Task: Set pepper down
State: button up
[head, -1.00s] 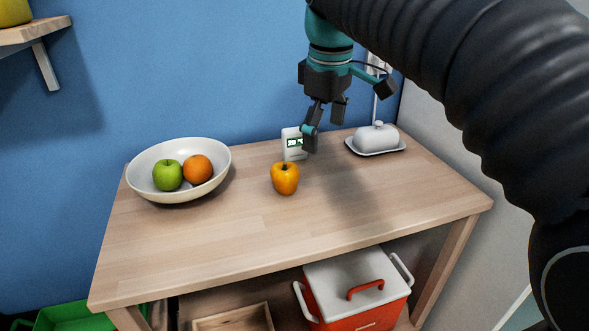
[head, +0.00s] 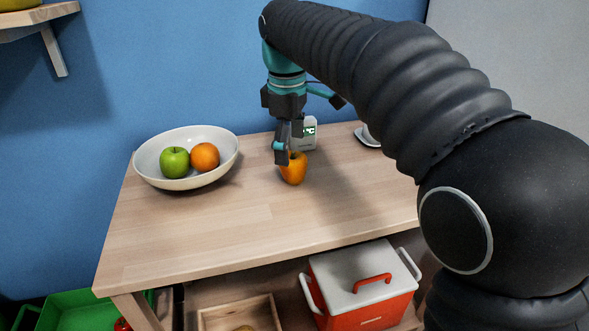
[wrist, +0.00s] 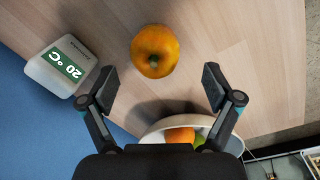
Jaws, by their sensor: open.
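The orange-yellow pepper (head: 294,170) stands upright on the wooden table (head: 240,225), right of the bowl. My gripper (head: 284,158) is in front of the pepper's upper left part in the head view and hides some of it. In the wrist view the pepper (wrist: 154,52) lies on the bare tabletop, stem toward the camera, beyond the fingertips. My gripper (wrist: 157,88) is open there, with nothing between its fingers.
A white bowl (head: 150,165) holds a green apple (head: 174,162) and an orange (head: 205,156). A white thermometer display (head: 309,133) stands behind the pepper. The table's front is clear.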

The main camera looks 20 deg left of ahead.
aim_at(293, 155)
jog(key=shift+w+d+f+b, duration=0.1)
jog(key=shift+w+f, duration=0.1)
jog(key=shift+f, duration=0.7)
jog(key=shift+w+d+f+b, duration=0.1)
jog(key=shift+w+f+b, duration=0.1)
jog(key=shift+f, duration=0.65)
jog(key=shift+w+f+b, duration=0.1)
jog(key=shift+w+f, duration=0.1)
jog(key=shift+f, duration=0.7)
jog(key=c, duration=1.3)
